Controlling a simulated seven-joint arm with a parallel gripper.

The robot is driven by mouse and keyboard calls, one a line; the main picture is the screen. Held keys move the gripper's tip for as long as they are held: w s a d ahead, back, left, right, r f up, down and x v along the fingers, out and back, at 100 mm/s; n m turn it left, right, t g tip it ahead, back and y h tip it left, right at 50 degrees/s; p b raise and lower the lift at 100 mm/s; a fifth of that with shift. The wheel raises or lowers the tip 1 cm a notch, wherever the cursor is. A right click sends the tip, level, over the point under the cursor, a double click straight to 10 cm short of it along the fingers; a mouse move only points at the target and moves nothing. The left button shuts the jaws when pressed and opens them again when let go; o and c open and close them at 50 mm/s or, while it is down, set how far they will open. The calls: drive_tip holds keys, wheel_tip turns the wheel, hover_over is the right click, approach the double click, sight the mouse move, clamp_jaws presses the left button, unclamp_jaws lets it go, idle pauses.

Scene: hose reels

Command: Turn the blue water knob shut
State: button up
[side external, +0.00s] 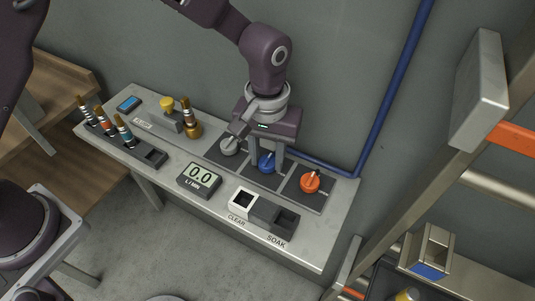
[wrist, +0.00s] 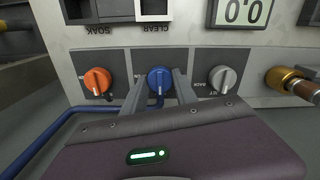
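The blue water knob (side external: 266,164) sits on a dark square plate on the grey bench panel, between a grey knob (side external: 229,146) and an orange knob (side external: 310,182). In the wrist view the blue knob (wrist: 160,80) is near the middle, with its pointer mark toward the lower part of the picture. My gripper (side external: 267,158) is above it, pointing down. In the wrist view its fingers (wrist: 159,76) are apart, one on each side of the blue knob, with a small gap visible. Whether they touch it lower down cannot be told.
A flow display (side external: 199,180) reads 0.0. The CLEAR (side external: 242,204) and SOAK (side external: 273,216) boxes stand at the front edge. Several coloured nozzles (side external: 103,119) stand at the left, and a brass fitting (side external: 192,130) is behind. A blue pipe (side external: 390,90) runs up the wall.

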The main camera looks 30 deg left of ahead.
sight(267, 159)
drive_tip(key=o, duration=0.4)
drive_tip(key=shift+r, duration=0.1)
wheel_tip(267, 159, up, 7)
drive_tip(key=shift+f, duration=0.1)
idle(0.3)
